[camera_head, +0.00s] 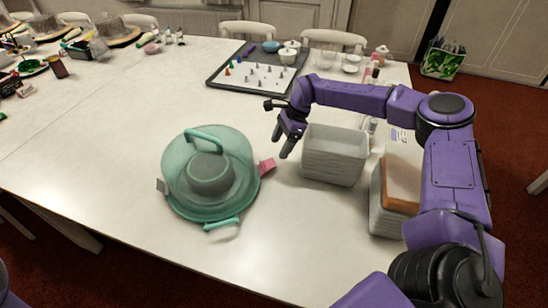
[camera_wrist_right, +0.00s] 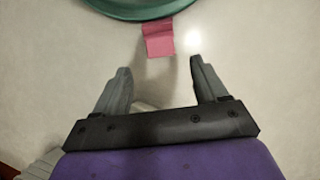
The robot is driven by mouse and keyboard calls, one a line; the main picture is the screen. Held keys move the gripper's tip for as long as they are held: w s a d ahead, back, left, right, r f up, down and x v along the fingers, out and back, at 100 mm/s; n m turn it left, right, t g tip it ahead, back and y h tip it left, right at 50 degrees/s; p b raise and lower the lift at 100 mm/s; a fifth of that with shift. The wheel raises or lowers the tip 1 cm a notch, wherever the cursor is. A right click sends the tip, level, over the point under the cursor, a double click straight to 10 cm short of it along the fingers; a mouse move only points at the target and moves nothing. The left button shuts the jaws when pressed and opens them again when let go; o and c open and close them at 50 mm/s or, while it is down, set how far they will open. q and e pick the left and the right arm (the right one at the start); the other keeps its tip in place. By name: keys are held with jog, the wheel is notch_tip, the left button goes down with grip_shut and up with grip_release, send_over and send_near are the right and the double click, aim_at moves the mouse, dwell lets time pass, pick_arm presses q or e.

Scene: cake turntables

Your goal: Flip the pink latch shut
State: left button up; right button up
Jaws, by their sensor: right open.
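The pink latch (camera_head: 267,166) sticks out from the right side of a round green cake carrier (camera_head: 178,190) with a see-through lid and handles. In the right wrist view the latch (camera_wrist_right: 158,39) juts from the carrier's green rim (camera_wrist_right: 135,10) toward my gripper. My right gripper (camera_head: 286,145) is open and empty, above and a little to the right of the latch. In the wrist view its two fingers (camera_wrist_right: 158,78) are spread, with the latch just beyond the tips and not touched. A grey latch (camera_head: 162,186) shows on the carrier's left side. My left gripper is not in view.
A white bin (camera_head: 334,168) stands close right of my right gripper, with a stack of containers (camera_head: 388,212) nearer the right edge. A dark tray with small game pieces (camera_head: 255,78) lies farther back. The white table (camera_head: 110,130) left of the carrier is clear.

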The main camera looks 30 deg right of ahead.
aim_at(271, 163)
jog(key=p+x, duration=0.1)
jog(key=x, duration=0.5)
jog(key=shift+a+f, duration=0.1)
jog(key=shift+f, duration=0.1)
jog(key=c, duration=1.1)
jog(key=shift+o, duration=0.2)
jog(key=shift+w+a+r+h, duration=0.2)
jog(key=shift+a+r+h, duration=0.25)
jog(key=shift+h, duration=0.25)
jog(key=shift+a+r+g+h, duration=0.15)
jog(key=shift+a+g+h, duration=0.2)
jog(key=shift+h, duration=0.35)
jog(key=shift+d, duration=0.1)
jog(key=o, duration=1.1)
jog(key=shift+c, duration=0.2)
